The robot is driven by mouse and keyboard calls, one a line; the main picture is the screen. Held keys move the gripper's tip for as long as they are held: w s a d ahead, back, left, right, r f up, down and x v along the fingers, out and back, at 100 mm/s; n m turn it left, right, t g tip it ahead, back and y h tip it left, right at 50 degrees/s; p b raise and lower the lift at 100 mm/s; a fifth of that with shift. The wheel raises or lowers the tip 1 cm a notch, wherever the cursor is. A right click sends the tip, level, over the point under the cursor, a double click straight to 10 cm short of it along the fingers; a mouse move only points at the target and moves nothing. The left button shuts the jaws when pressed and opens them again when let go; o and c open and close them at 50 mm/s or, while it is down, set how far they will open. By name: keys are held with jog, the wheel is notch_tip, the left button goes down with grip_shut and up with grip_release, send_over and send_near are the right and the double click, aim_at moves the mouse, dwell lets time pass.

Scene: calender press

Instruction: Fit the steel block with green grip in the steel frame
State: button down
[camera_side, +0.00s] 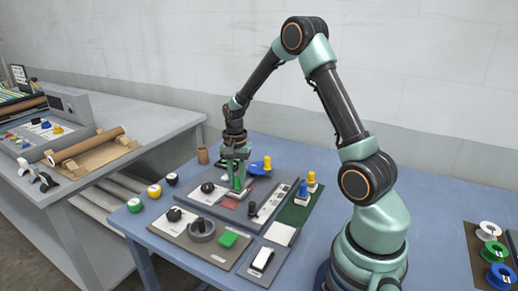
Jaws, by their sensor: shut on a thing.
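My gripper (237,168) points down over the dark grey plate (226,207) in the middle of the blue table. It is shut on the green grip (237,184), which shows between and below its fingers. The steel block under the grip is too small and too covered to make out. A reddish patch (231,199) lies on the plate right beside the grip. I cannot clearly tell the steel frame's outline, or whether the block is in it or only above it.
A black knob (207,187) and a dark lever (252,209) stand on the plate. A front board carries a grey ring (201,230) and a green block (228,239). Blue and yellow pegs (311,179) stand at the right.

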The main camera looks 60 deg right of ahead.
jog(key=shift+c, duration=0.4)
grip_release()
jog(key=shift+r, duration=0.1)
jog(key=shift+r, duration=3.4)
jog(key=shift+r, duration=0.1)
jog(key=s+a+r+n+t, duration=0.2)
jog(key=s+a+r+n, duration=0.3)
jog(key=a+r+n, duration=0.1)
jog(key=s+a+r+n+t, duration=0.3)
jog(key=s+a+r+n, duration=0.3)
jog(key=a+n, duration=0.2)
jog(key=shift+a+r+t, duration=0.15)
jog(key=shift+a+t, duration=0.15)
jog(key=shift+a, duration=0.9)
